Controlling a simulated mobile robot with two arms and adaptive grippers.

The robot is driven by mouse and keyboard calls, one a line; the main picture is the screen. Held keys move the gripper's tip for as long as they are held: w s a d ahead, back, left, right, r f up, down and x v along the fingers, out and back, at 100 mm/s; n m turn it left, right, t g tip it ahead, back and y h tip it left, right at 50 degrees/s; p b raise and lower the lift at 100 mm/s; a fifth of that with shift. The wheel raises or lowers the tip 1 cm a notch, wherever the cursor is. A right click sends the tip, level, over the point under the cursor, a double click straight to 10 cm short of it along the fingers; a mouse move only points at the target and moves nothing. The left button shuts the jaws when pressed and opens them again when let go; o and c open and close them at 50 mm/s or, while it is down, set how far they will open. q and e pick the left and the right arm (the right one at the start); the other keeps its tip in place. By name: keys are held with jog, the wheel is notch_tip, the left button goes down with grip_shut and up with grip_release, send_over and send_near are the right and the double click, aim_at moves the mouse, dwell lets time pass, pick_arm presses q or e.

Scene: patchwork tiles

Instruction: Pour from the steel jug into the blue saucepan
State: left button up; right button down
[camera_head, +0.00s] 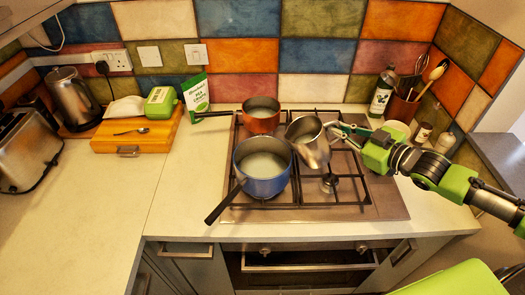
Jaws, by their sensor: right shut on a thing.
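The steel jug (308,141) is held by my right gripper (342,132), which comes in from the right and is shut on it. The jug is tilted, its top leaning left toward the blue saucepan, and it hangs above the hob just right of that pan. The blue saucepan (264,186) stands on the front left of the hob, with its dark handle pointing to the front left. Pale content shows inside the saucepan. Whether any liquid is flowing from the jug I cannot tell. My left gripper is not in view.
A red saucepan (261,122) stands behind the blue one on the gas hob (385,205). A utensil pot (402,108) and bottles stand at the back right. A wooden board (137,140), kettle (74,99) and toaster (25,145) are on the left. The front left counter is clear.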

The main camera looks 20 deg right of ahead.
jog(key=d+f+m+t+y+b, duration=0.2)
jog(key=d+f+m+b, duration=0.1)
jog(key=f+b, duration=0.2)
jog(key=shift+s+d+m+t+b, duration=0.25)
jog(key=shift+m+t+b, duration=0.05)
jog(key=shift+m+b, duration=0.1)
jog(key=shift+f, duration=0.1)
dwell(0.6)
